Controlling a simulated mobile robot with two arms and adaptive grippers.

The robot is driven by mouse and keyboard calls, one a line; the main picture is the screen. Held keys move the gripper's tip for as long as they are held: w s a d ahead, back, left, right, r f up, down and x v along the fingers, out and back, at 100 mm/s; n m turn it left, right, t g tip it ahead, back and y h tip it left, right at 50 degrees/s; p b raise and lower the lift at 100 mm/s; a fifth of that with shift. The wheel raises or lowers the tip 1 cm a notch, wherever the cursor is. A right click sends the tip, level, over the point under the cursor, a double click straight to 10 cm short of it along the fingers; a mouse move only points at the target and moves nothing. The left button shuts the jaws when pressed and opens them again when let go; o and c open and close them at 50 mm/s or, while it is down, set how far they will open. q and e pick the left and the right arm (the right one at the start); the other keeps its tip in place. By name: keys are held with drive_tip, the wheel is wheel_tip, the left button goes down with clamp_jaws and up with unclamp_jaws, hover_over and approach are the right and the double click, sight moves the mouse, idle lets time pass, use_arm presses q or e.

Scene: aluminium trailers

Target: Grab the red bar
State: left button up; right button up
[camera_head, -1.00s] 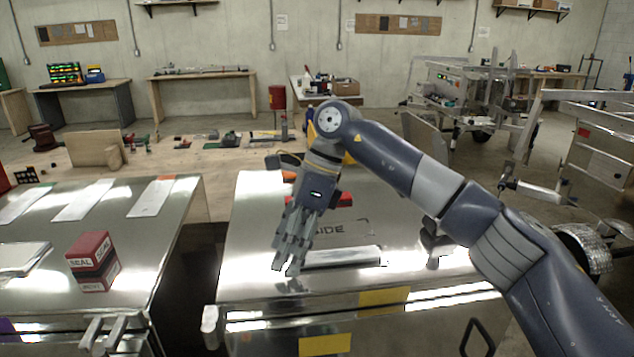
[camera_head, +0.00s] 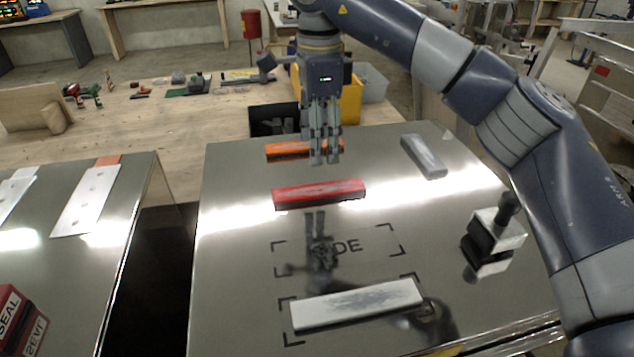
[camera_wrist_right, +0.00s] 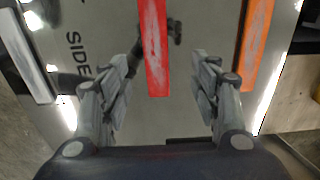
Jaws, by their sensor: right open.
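The red bar (camera_head: 319,193) lies flat on the shiny metal table (camera_head: 228,240), between an orange bar (camera_head: 290,151) behind it and a white bar (camera_head: 357,304) in front. My right gripper (camera_head: 324,160) points down above the table, in front of part of the orange bar in the head view. In the right wrist view the red bar (camera_wrist_right: 154,45) reaches in from the top, its near end between the open, empty fingers of my right gripper (camera_wrist_right: 160,90). The bar appears below the fingertips, with no visible contact. My left gripper is not in view.
A grey bar (camera_head: 423,157) lies at the back right of the table. A black and white stamp-like object (camera_head: 492,236) stands at the right. A black bin (camera_head: 274,119) and a yellow bin (camera_head: 350,98) stand behind. A red SEAL box (camera_head: 22,322) is at lower left.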

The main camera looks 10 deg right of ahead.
sight(319, 188)
drive_tip(key=f, duration=0.3)
drive_tip(key=shift+s+f+p, duration=0.2)
drive_tip(key=shift+s+p, duration=0.05)
drive_tip(key=shift+p, duration=0.05)
drive_tip(key=shift+f+p, duration=0.45)
drive_tip(key=shift+f, duration=0.2)
wheel_tip(319, 188, down, 3)
drive_tip(key=shift+s+f+p, duration=0.15)
drive_tip(key=shift+f+p, duration=0.05)
drive_tip(key=shift+p, duration=0.75)
drive_tip(key=shift+f, duration=0.5)
drive_tip(key=c, duration=1.1)
